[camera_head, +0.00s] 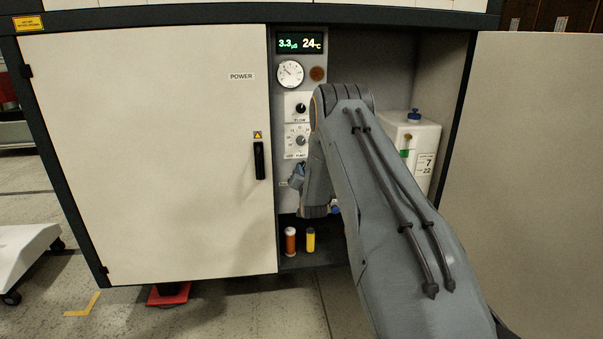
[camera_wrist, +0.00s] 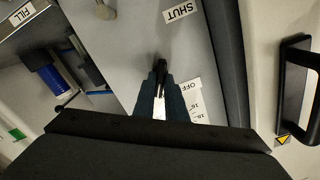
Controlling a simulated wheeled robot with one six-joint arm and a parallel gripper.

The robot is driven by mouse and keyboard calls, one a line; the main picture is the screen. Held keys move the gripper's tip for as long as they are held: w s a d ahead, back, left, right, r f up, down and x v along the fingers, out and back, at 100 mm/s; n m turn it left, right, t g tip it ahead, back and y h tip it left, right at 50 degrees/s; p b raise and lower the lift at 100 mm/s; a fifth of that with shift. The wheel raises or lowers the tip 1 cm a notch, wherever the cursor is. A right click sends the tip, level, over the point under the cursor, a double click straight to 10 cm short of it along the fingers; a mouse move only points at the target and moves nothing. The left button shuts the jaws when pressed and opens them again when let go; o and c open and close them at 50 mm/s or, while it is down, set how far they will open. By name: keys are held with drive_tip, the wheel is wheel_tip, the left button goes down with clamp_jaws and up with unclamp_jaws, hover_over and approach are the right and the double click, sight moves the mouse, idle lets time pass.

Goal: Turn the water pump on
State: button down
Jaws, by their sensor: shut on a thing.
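The pump dial (camera_head: 300,141), a grey knob on a white scale plate, is on the narrow control panel, uncovered in the head view. Its OFF mark (camera_wrist: 193,86) shows upside down in the wrist view. My gripper (camera_wrist: 160,75) is at the panel below the dial, shut on a small dark handle (camera_wrist: 160,64). I cannot tell exactly what this handle belongs to. A SHUT label (camera_wrist: 180,11) lies beside it. In the head view my arm hides most of the gripper and the handle.
The flow knob (camera_head: 300,108), gauge (camera_head: 290,74) and display (camera_head: 300,43) are above. A white tank (camera_head: 410,145) stands right inside the cabinet. Orange (camera_head: 290,241) and yellow (camera_head: 310,240) bottles stand below. The left door (camera_head: 150,150) has a black handle (camera_head: 259,160).

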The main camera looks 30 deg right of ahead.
drive_tip(key=c, duration=1.8)
unclamp_jaws()
drive_tip(key=v, duration=0.7)
drive_tip(key=shift+s+a+p, duration=0.15)
drive_tip(key=shift+s+p, duration=0.15)
drive_tip(key=shift+r, duration=0.1)
